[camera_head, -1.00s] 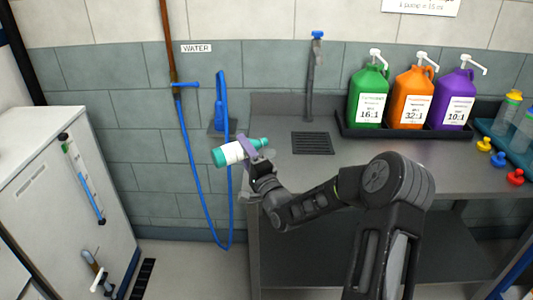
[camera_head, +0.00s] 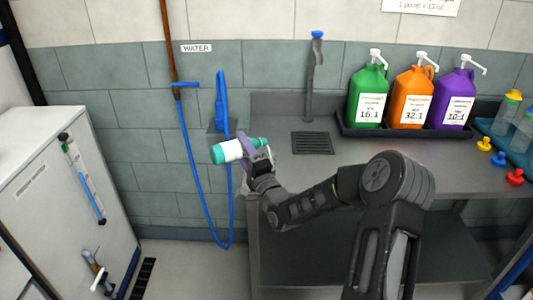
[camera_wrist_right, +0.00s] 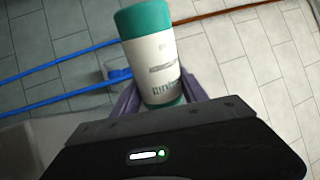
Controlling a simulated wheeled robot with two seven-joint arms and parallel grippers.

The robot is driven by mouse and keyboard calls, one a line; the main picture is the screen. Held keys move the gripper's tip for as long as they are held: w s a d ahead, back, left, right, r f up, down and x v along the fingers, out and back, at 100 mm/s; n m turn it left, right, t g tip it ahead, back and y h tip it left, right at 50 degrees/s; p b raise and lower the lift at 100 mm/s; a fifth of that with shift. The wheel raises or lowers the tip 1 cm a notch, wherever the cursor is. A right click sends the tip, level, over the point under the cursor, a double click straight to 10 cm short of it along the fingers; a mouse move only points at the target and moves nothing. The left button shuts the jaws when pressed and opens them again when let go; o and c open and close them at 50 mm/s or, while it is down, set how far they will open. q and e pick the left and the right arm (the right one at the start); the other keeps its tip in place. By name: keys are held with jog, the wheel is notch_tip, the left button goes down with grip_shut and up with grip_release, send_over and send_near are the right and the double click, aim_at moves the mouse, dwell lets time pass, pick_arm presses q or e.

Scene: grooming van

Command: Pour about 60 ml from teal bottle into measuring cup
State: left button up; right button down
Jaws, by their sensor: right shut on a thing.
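The teal bottle (camera_head: 230,151) has a white label and lies nearly on its side in the air, by the left end of the steel counter. Its wide teal end points left and its narrower teal end points right. My right gripper (camera_head: 257,151) is shut on it. In the right wrist view the bottle (camera_wrist_right: 155,57) sits between the jaws (camera_wrist_right: 160,92). I cannot clearly make out the measuring cup; the gripper covers the spot just behind it. My left gripper is not in view.
The steel counter (camera_head: 330,174) has a drain grate (camera_head: 312,143) and a tap (camera_head: 314,65). Green (camera_head: 368,92), orange (camera_head: 413,98) and purple (camera_head: 455,98) pump jugs stand in a black tray at the back right. A blue hose (camera_head: 190,170) hangs on the wall behind the bottle.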

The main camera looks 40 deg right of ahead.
jog(key=shift+a+r, duration=0.1)
jog(key=shift+a, duration=0.1)
dwell(0.3)
jog(key=shift+r+m+h, duration=0.25)
jog(key=shift+m+h, duration=0.05)
jog(key=shift+m, duration=0.4)
dwell(1.3)
notch_tip(320, 180, down, 2)
jog(key=n+y, duration=0.1)
jog(key=n, duration=0.2)
jog(key=shift+a+n+b, duration=0.1)
jog(key=shift+n+b, duration=0.2)
jog(key=shift+b, duration=0.1)
jog(key=shift+f+n+y, duration=0.4)
jog(key=shift+n+y, duration=0.2)
jog(key=shift+n, duration=0.3)
jog(key=shift+r, duration=0.1)
jog(key=shift+f+n, duration=0.35)
jog(key=shift+n, duration=0.15)
jog(key=shift+r+n, duration=0.3)
jog(key=shift+r, duration=0.2)
